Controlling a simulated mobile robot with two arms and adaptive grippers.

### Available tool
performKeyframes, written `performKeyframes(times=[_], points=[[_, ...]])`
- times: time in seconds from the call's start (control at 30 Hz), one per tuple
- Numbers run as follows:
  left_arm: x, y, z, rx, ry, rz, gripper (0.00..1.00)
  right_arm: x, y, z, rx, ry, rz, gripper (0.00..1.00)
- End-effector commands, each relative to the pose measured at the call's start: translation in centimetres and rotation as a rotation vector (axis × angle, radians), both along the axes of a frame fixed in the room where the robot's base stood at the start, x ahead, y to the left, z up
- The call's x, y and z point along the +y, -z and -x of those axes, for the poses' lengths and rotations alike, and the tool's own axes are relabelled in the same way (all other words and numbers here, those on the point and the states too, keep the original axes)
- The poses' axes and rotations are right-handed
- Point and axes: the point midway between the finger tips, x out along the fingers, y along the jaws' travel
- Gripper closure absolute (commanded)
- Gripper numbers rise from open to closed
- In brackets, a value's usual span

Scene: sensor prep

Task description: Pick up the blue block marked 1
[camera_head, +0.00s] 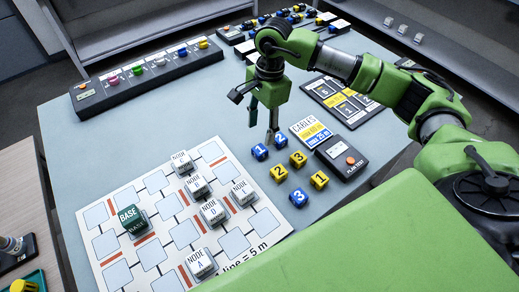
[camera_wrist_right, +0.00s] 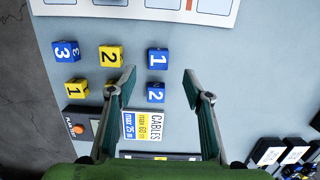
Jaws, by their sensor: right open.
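The blue block marked 1 (camera_head: 260,152) stands on the light blue table, right of the board. In the right wrist view the blue block marked 1 (camera_wrist_right: 157,58) shows ahead of the fingertips, between their lines. My right gripper (camera_head: 262,122) is open and empty, pointing down above and behind the blocks in the head view. In the wrist view its fingers (camera_wrist_right: 160,78) are spread wide, and the blue block marked 2 (camera_wrist_right: 156,92) shows between them. That block (camera_head: 281,138) stands just right of block 1 in the head view. My left gripper does not show.
A blue block marked 3 (camera_head: 299,197) and yellow blocks marked 2 (camera_head: 279,173), 3 (camera_head: 298,159) and 1 (camera_head: 319,180) stand close by. A plan test box (camera_head: 342,158) and cables card (camera_head: 310,131) lie right. A board (camera_head: 140,188) with node blocks lies left.

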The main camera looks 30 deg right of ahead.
Motion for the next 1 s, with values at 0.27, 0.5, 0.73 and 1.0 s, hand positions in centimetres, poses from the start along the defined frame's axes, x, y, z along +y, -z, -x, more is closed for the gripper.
performKeyframes(times=[0.27, 0.5, 0.73, 1.0], points=[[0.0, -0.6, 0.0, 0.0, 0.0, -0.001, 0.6, 0.3, 2.7, 0.1, 0.0, 0.001, -0.001, 0.54], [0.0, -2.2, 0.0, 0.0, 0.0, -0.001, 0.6, 0.3, 5.8, 0.5, 0.004, 0.002, -0.001, 0.54], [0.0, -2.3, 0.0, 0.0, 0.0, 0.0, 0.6, 0.5, 7.9, 0.4, 0.0, 0.0, -0.002, 0.54], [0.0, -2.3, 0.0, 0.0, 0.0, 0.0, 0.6, 0.5, 7.9, 0.4, -0.001, 0.0, -0.002, 0.74]])
